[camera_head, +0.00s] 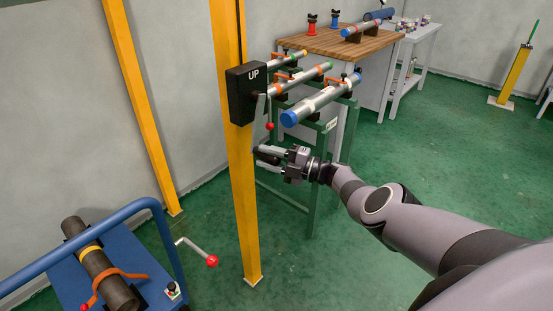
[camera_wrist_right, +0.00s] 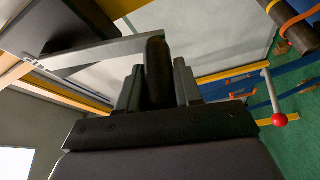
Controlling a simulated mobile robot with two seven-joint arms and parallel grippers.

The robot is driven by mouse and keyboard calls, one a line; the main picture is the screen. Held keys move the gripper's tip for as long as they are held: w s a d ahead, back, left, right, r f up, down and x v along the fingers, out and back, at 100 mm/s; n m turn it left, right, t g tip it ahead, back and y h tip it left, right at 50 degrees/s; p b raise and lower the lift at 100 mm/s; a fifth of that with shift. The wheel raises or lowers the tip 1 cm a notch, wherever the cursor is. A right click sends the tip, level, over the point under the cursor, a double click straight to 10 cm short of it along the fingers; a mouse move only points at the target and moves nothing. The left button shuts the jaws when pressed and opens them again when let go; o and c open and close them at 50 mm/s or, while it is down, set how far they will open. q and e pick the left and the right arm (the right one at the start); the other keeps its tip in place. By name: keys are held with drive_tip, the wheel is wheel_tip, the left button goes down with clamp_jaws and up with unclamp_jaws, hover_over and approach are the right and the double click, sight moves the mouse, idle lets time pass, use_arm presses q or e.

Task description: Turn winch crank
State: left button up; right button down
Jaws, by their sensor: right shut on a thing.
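The winch is a black box (camera_head: 247,92) marked "UP" on a yellow post. Its crank is a flat grey bar (camera_head: 259,108) that hangs down from the box. In the right wrist view the grey crank bar (camera_wrist_right: 95,53) runs from the dark box (camera_wrist_right: 60,22) to a black grip (camera_wrist_right: 158,72). My right gripper (camera_head: 268,154) is below the box, beside the post. In the wrist view its two fingers (camera_wrist_right: 158,88) are shut on the black grip, one on each side. My left gripper is in neither view.
A green rack (camera_head: 325,150) with several clamped pipes stands just behind the post. A blue cart (camera_head: 75,270) with a dark pipe is at lower left. A red-knobbed lever (camera_head: 212,260) sticks out near the post's foot. Open green floor (camera_head: 340,265) lies to the right.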

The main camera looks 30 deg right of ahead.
drive_tip(key=shift+a, duration=0.1)
idle(0.4)
drive_tip(key=c, duration=0.8)
unclamp_jaws()
drive_tip(key=shift+s, duration=0.1)
drive_tip(key=shift+s+d+r+p, duration=0.1)
drive_tip(key=shift+s+d+p, duration=0.1)
drive_tip(key=shift+d+p, duration=0.1)
drive_tip(key=p+v, duration=0.3)
drive_tip(key=v, duration=0.3)
drive_tip(key=shift+s+d, duration=0.15)
drive_tip(key=shift+f, duration=0.2)
